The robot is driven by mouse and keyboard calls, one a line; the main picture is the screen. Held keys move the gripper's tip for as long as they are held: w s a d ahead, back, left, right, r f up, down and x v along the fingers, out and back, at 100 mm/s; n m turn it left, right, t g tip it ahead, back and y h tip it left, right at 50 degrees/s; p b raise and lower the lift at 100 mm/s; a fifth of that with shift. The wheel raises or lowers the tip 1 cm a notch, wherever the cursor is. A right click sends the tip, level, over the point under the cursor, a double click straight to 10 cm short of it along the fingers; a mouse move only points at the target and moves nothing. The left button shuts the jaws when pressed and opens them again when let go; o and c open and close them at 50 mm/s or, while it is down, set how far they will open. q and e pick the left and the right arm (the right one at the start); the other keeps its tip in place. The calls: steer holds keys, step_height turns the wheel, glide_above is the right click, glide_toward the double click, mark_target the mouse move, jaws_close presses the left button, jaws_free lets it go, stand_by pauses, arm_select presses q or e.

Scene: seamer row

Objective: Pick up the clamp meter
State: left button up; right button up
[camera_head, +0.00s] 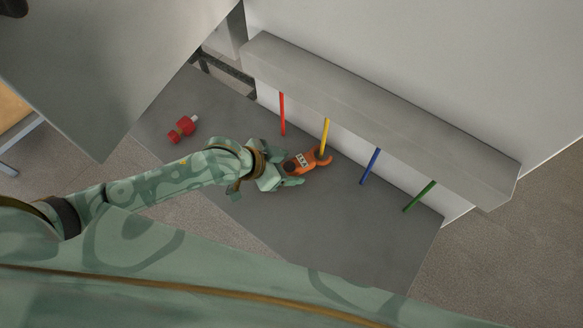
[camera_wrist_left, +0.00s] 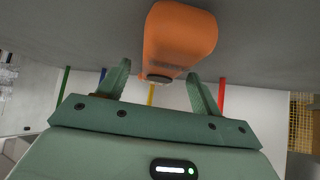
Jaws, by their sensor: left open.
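The orange clamp meter (camera_head: 307,161) lies on the grey surface, its open hook-shaped jaw toward the yellow rod. My left gripper (camera_head: 285,181) is at the near left end of the meter in the head view. In the left wrist view the meter's orange body (camera_wrist_left: 180,38) shows beyond and between the two open fingers of my left gripper (camera_wrist_left: 162,85). I cannot tell whether a finger touches it. The meter's clamp end is hidden in the wrist view. My right gripper does not show.
A red rod (camera_head: 282,114), a yellow rod (camera_head: 324,137), a blue rod (camera_head: 370,166) and a green rod (camera_head: 419,196) hang below a grey ledge (camera_head: 380,115). A red object (camera_head: 182,129) lies at the left. The grey surface (camera_head: 320,230) is clear nearer me.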

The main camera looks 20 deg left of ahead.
arm_select(q)
steer(key=c, duration=1.3)
steer(key=shift+r, duration=0.1)
